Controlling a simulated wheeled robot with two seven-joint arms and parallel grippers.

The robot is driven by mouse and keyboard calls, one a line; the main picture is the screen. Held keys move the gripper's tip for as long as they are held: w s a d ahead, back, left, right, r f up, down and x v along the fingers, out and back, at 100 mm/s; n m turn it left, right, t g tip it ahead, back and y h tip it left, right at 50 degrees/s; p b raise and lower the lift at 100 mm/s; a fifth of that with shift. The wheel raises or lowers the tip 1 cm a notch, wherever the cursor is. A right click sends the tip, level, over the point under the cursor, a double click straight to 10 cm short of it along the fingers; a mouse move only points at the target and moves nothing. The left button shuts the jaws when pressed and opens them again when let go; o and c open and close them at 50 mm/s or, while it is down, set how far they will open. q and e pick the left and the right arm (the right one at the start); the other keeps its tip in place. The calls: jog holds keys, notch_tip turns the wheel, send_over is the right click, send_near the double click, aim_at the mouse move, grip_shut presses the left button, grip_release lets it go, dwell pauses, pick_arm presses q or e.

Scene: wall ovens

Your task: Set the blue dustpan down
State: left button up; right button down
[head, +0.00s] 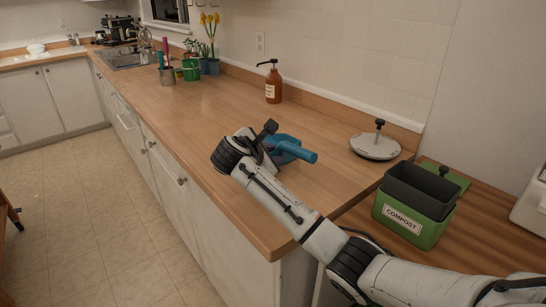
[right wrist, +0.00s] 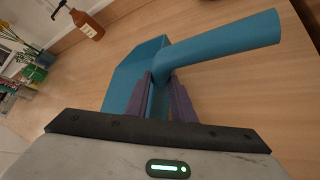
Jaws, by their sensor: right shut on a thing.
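The blue dustpan (head: 284,146) is at the wooden counter (head: 200,115), near the front edge in the head view. In the right wrist view the dustpan (right wrist: 221,42) has its handle pointing to the upper right and its pan to the left. My right gripper (right wrist: 161,83) is shut on the dustpan near the base of the handle. In the head view my right gripper (head: 262,142) partly hides the pan. The dustpan is on or just above the counter; I cannot tell which. My left gripper is not in view.
An amber pump bottle (head: 273,86) stands behind the dustpan. A round white lid (head: 375,146) lies to the right, and a green compost bin (head: 410,219) stands further right on a lower surface. Potted plants (head: 209,45) stand further back. The counter around the dustpan is clear.

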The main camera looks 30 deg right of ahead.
jog(key=shift+f, duration=0.4)
jog(key=c, duration=1.5)
grip_release()
jog(key=shift+f, duration=0.1)
jog(key=v, duration=1.2)
jog(key=shift+s, duration=0.1)
